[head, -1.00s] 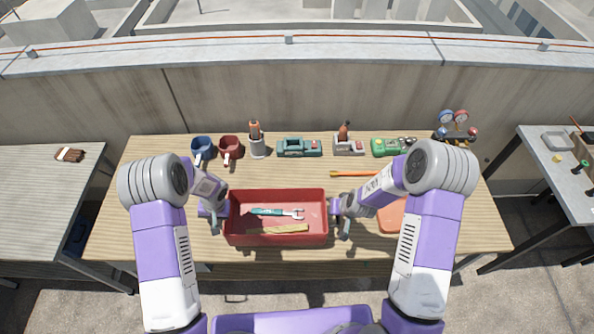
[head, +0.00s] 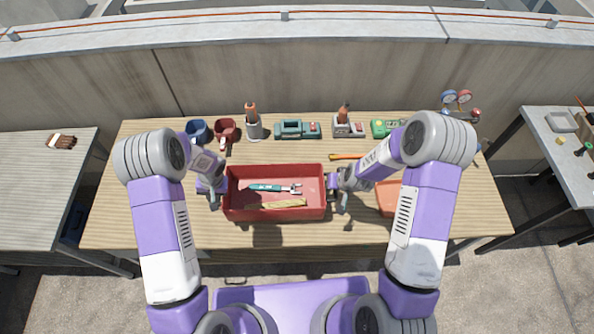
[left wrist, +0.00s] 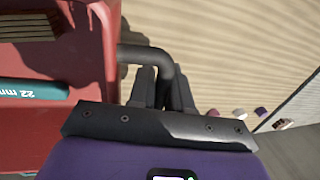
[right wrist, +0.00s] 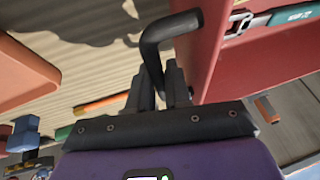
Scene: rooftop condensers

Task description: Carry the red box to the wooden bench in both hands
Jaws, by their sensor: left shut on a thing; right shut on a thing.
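The red box (head: 275,212) is an open tray between my two grippers. It holds a teal-handled wrench (head: 268,188) and a pale wooden strip (head: 282,204). My left gripper (head: 216,192) is shut on the black handle (left wrist: 148,54) at the box's left end. My right gripper (head: 338,192) is shut on the black handle (right wrist: 168,28) at its right end. The box looks level, above a wood-topped bench (head: 150,225); a dark shadow falls on the bench in front of it. Another bench with a greyish planked top (head: 40,190) stands at the left.
Along the bench's back stand a blue mug (head: 197,131), a red mug (head: 224,130), a teal device (head: 298,130), a green device (head: 386,129) and gauges (head: 457,98). An orange tray (head: 387,198) lies right of the box. A grey table (head: 570,150) stands right.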

